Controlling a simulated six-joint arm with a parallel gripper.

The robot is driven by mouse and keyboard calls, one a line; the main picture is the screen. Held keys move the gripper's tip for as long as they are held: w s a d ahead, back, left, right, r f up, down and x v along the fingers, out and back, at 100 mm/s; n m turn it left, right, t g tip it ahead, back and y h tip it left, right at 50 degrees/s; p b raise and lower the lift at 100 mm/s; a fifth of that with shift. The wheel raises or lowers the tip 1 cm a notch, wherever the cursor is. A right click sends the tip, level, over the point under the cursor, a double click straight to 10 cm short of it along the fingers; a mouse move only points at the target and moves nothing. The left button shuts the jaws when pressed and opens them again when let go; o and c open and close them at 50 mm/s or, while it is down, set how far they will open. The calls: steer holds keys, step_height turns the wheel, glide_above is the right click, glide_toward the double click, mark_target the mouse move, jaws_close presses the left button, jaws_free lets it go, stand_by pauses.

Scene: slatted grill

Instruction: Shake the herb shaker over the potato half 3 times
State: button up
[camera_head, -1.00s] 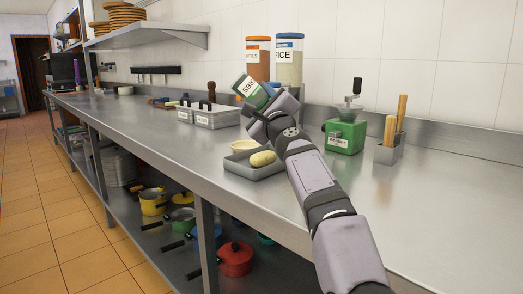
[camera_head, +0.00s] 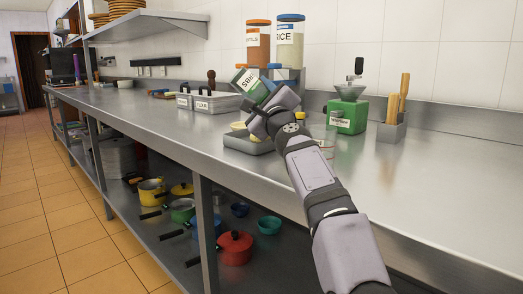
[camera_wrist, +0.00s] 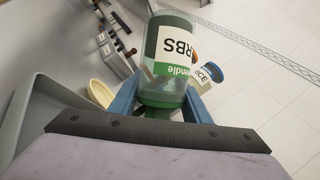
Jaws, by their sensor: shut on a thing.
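The herb shaker (camera_head: 247,80), a clear body with a green band and a white label, is tilted in my gripper (camera_head: 264,104) above the counter. In the wrist view the shaker (camera_wrist: 172,45) sits between the two blue fingers of my gripper (camera_wrist: 160,103). The gripper is shut on it. A grey tray (camera_head: 240,146) lies on the counter below, partly behind my arm; its rim also shows in the wrist view (camera_wrist: 28,100). The potato half is hidden now in both views.
A small cream bowl (camera_wrist: 101,93) is beside the tray. Tall jars (camera_head: 290,45) stand behind the shaker. A green grinder (camera_head: 347,115) and a utensil holder (camera_head: 390,131) stand right. The front right counter is clear.

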steer(key=shift+w+d+f, duration=0.1)
steer(key=shift+w+f, duration=0.1)
steer(key=shift+f, duration=0.3)
steer(key=shift+w+f, duration=0.2)
steer(key=shift+f, duration=0.3)
steer(key=shift+r, duration=0.1)
step_height(320, 180, up, 7)
steer(key=p, duration=0.7)
steer(key=shift+r, duration=0.15)
steer(key=shift+r, duration=0.1)
step_height(320, 180, up, 5)
steer(key=n+g+p, duration=0.2)
steer(key=n+p, duration=0.3)
steer(key=p, duration=0.3)
steer(key=n+g+h+p, duration=0.1)
steer(key=n+g+p, duration=0.1)
steer(key=n+p, duration=0.3)
steer(key=n+g+p, duration=0.2)
steer(key=n+p, duration=0.3)
steer(key=p, duration=0.8)
steer(key=shift+f+n+h, duration=0.2)
steer(key=shift+n+h, duration=0.1)
